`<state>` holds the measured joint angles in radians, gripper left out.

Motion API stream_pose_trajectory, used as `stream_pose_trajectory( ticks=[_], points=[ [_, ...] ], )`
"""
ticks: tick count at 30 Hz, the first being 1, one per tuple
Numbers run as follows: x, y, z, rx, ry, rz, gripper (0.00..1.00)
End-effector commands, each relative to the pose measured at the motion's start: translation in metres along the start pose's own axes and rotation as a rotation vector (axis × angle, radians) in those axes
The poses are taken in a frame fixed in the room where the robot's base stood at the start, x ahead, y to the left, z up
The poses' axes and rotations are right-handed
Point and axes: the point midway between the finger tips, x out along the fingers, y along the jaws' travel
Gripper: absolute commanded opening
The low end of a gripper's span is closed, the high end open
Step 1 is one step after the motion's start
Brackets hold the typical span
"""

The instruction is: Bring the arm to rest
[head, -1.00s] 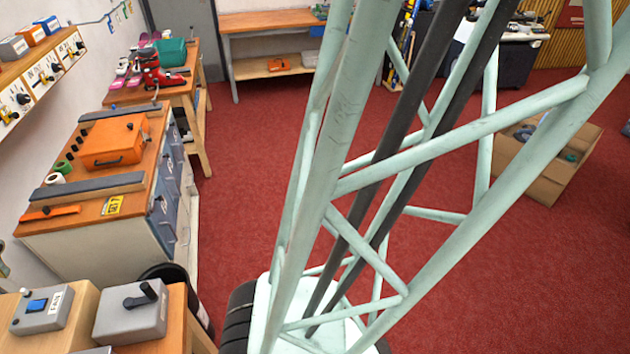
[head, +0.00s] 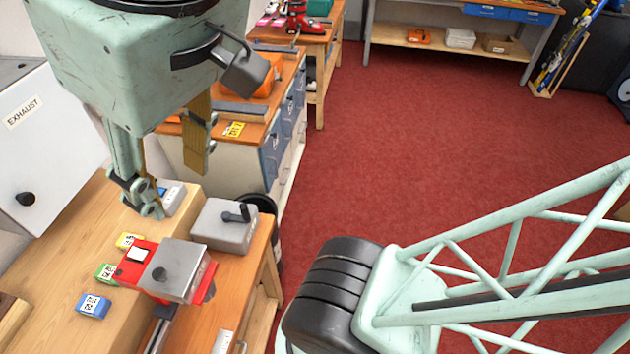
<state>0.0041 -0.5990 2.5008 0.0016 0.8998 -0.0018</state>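My arm's pale green lattice link (head: 510,270) runs across the lower right of the head view. My gripper (head: 173,190) hangs from its pale green housing at the upper left, fingers pointing down over the wooden bench (head: 60,250). The two fingers stand apart, and I see nothing held between them. A small grey box with a blue switch (head: 170,200) is just behind the fingertips, partly hidden by one finger. I cannot tell whether the finger touches it.
A grey box with a black crank (head: 224,226) and a red device with a grey block (head: 172,270) stand close by. Small yellow, green and blue blocks (head: 93,306) lie left. Red floor (head: 400,140) is open to the right.

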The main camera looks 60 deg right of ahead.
Motion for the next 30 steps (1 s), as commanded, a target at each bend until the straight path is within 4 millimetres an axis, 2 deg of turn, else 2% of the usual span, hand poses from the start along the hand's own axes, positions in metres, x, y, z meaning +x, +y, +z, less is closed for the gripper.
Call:
stream_pose_trajectory(
  ticks=[14,20,30],
  points=[
    [0.002,0.0,0.002,-0.004,0.002,0.002,0.39],
    [0.016,0.0,0.007,-0.004,0.002,0.002,0.39],
    [0.052,0.0,0.02,-0.004,0.002,0.002,0.39]
  ],
)
